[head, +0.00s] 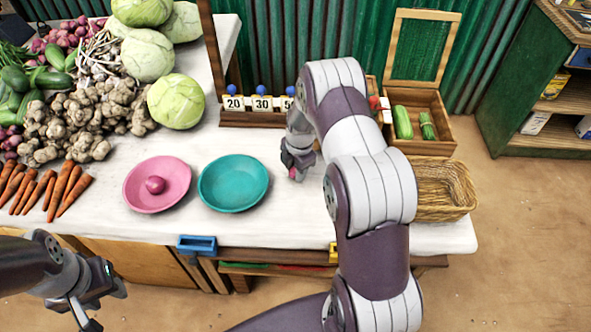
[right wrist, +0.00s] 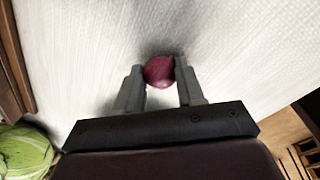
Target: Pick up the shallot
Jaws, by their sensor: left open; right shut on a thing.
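A round purple-red shallot (right wrist: 159,72) sits between the fingertips of my right gripper (right wrist: 160,84) in the right wrist view, close to the white cloth. My right gripper (head: 298,168) is shut on it. In the head view the gripper is at the white-topped table, right of the teal plate, and the arm partly hides it. My left gripper (head: 108,305) is open and empty at the lower left, in front of the table edge.
The teal plate (head: 233,184) is empty. Number cards (head: 262,104) stand in a wooden rack at the back. A wicker basket (head: 447,190) and a wooden box (head: 428,104) with green vegetables stand right. Carrots (head: 62,187), ginger (head: 75,125) and cabbages (head: 176,101) crowd the left.

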